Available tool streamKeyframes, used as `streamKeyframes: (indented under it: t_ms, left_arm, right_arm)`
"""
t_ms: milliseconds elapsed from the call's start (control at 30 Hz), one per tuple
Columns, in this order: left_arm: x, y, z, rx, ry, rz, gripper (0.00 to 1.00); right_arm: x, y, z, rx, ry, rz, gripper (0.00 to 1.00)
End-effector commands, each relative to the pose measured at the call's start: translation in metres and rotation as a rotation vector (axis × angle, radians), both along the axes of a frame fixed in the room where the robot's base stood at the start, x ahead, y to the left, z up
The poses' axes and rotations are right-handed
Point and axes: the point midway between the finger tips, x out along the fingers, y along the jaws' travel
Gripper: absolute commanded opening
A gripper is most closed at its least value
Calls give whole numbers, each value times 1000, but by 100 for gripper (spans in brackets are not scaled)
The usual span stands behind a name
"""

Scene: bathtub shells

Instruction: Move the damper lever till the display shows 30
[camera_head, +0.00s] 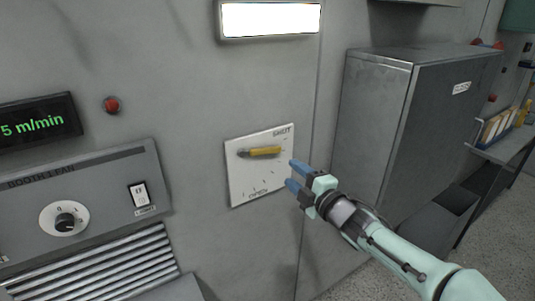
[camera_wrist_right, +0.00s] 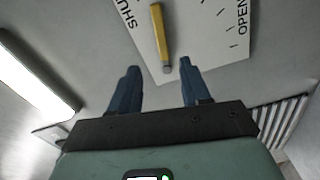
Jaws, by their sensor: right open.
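The damper lever (camera_head: 264,151) is yellow and lies nearly level across a white plate (camera_head: 245,185) on the grey wall, with SHUT printed at the upper right and OPEN at the bottom. The lever also shows in the right wrist view (camera_wrist_right: 160,38). My right gripper (camera_head: 292,174) is open and empty, just right of the lever's free end. In the wrist view its blue fingers (camera_wrist_right: 156,85) are on either side of the lever's line, and the lever tip appears beyond them. A display (camera_head: 38,121) at the left reads "5 m/min" in green, cut off by the frame edge.
A red button (camera_head: 112,104) is on the wall beside the display. A grey metal cabinet (camera_head: 375,120) stands right of the plate, beside my right arm.

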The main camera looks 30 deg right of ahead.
Motion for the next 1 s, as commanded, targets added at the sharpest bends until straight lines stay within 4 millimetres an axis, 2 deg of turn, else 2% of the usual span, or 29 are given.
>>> streamKeyframes:
  t_ms: [300, 500, 700, 1000]
  left_arm:
    - [6, 0, 15, 0, -8, 0, 43]
    - [11, 0, 25, 0, -13, 0, 43]
    - [14, 0, 29, 0, -16, 0, 43]
    - [13, 0, 29, 0, -16, 0, 43]
  right_arm:
    - [68, 6, 1, 5, 1, 2, 47]
    - [101, 8, 1, 4, 1, 1, 47]
    - [116, 10, 0, 4, 1, 0, 47]
    - [117, 10, -1, 3, 2, 0, 47]
